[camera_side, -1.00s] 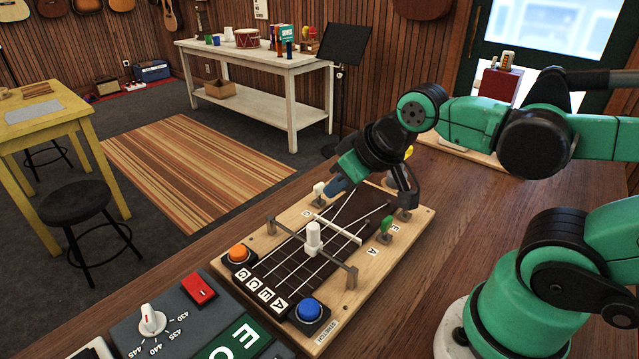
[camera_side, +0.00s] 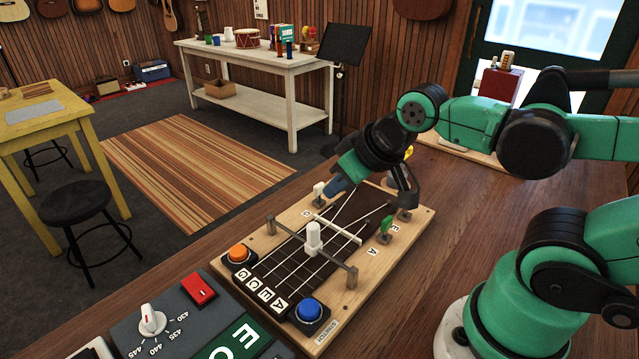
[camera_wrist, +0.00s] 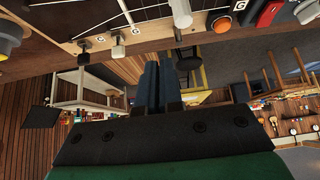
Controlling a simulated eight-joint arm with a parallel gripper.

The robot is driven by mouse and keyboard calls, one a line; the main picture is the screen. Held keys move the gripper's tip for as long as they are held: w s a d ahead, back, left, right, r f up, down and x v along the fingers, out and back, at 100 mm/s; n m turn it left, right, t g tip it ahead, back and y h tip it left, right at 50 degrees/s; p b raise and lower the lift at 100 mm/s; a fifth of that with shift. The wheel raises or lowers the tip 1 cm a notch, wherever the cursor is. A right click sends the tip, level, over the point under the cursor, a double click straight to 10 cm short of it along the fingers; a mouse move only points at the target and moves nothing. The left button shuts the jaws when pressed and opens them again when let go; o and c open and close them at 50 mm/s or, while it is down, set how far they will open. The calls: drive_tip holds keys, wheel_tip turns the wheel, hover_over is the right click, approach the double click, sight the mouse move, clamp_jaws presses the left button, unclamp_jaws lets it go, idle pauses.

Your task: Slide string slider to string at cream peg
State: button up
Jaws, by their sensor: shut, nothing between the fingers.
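The string slider's white knob (camera_side: 313,238) stands upright on a rail across the middle of the dark fretboard (camera_side: 283,262); the knob also shows at the top of the wrist view (camera_wrist: 180,14). The cream peg (camera_side: 318,191) stands at the board's far left edge. A green peg (camera_side: 386,226) stands at the right edge. My gripper (camera_side: 334,186) is shut and empty, its blue fingers close to the cream peg and apart from the slider knob. I cannot tell whether they touch the peg. The fingers are pressed together in the wrist view (camera_wrist: 158,85).
An orange button (camera_side: 239,253) and a blue button (camera_side: 309,309) sit at the board's near corners. A tuner box (camera_side: 190,325) with a dial and red switch lies in front. My wrist hides part of the board's far end.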

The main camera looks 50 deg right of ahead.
sight(313, 225)
drive_tip(key=o, duration=0.7)
drive_tip(key=shift+w+a+g, duration=0.15)
drive_tip(key=shift+g, duration=0.25)
drive_tip(key=shift+w+a+n+g, duration=0.4)
drive_tip(key=shift+a+g, duration=0.1)
drive_tip(key=shift+g, duration=0.6)
drive_tip(key=g, duration=0.2)
drive_tip(key=w+a+f+n+g, duration=0.1)
drive_tip(key=shift+a+f+g, duration=0.1)
drive_tip(key=shift+a+g, duration=0.2)
drive_tip(key=shift+g, duration=0.1)
drive_tip(key=shift+a+f, duration=0.1)
drive_tip(key=shift+f, duration=2.8)
clamp_jaws()
